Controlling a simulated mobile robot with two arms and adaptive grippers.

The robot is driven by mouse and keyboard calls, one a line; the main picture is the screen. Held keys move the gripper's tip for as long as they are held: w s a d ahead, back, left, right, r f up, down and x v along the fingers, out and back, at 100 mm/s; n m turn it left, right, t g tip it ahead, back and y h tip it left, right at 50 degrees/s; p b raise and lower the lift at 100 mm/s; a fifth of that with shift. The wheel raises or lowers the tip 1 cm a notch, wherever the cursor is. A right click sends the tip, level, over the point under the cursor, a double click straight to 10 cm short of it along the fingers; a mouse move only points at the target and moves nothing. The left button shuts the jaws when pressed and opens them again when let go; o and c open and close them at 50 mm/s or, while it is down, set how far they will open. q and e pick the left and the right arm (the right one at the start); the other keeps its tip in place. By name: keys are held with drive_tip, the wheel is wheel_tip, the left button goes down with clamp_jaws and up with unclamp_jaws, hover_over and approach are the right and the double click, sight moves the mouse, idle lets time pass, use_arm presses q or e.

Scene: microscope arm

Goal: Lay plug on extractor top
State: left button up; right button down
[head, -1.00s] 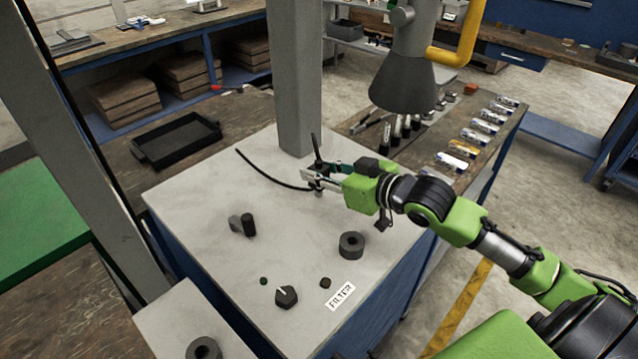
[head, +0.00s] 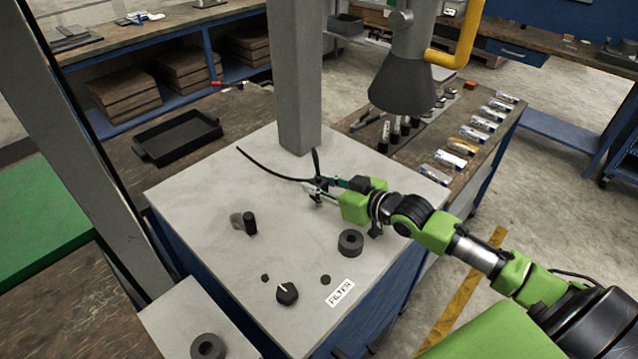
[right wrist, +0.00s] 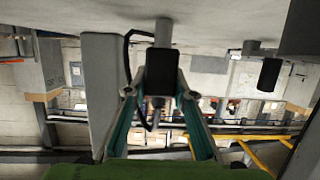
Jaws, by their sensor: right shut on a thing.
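The black plug (right wrist: 162,72) with its grey end is between the two fingers of my right gripper (right wrist: 162,92) in the right wrist view. In the head view my right gripper (head: 320,190) is shut on the plug, over the back right part of the pale grey extractor top (head: 205,190). The plug is small and partly covered by the fingers there. Its black cable (head: 268,171) runs off to the back left. The plug is close to the top; I cannot tell if it touches. My left gripper is not in view.
A grey column (head: 297,80) rises at the back of the top. A black socket-like fitting (head: 250,223), a black ring (head: 350,243), a knob (head: 287,293) and a FILTER label (head: 341,293) are on it. A dark hood (head: 402,85) hangs behind. The middle of the top is clear.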

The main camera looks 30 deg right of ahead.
drive_tip(key=c, duration=1.7)
unclamp_jaws()
drive_tip(key=shift+f, duration=0.1)
drive_tip(key=shift+s+d+r, duration=0.2)
drive_tip(key=shift+s, duration=0.25)
drive_tip(key=v, duration=1.1)
drive_tip(key=shift+b, duration=0.35)
drive_tip(key=shift+r, duration=0.1)
